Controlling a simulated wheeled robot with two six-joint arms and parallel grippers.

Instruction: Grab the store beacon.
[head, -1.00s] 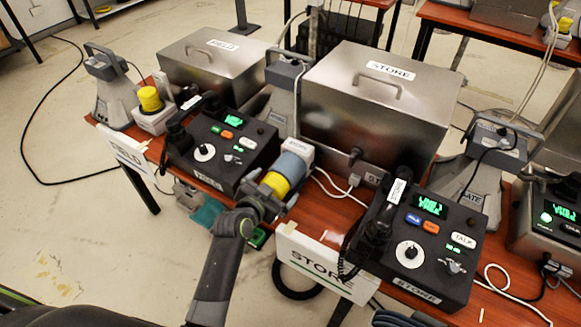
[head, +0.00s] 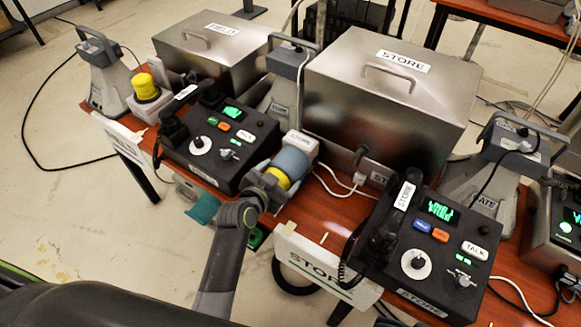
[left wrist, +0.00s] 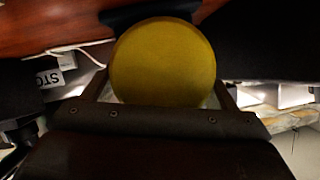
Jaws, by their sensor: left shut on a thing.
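The store beacon (head: 291,161) has a yellow end, a blue-grey middle and a white base with a label. It lies tilted between the field phone and the store phone, in front of the store box. My left gripper (head: 273,184) is shut on its yellow end. In the left wrist view the round yellow top of the beacon (left wrist: 163,62) fills the space between the fingers. Whether the base touches the table is hard to tell. My right gripper is not in view.
The store phone (head: 425,240) stands to the right, the field phone (head: 226,147) to the left. The metal store box (head: 345,110) is behind. A yellow field beacon (head: 146,88) stands at the far left. A STORE sign (head: 322,267) hangs at the front edge. White cables cross the table.

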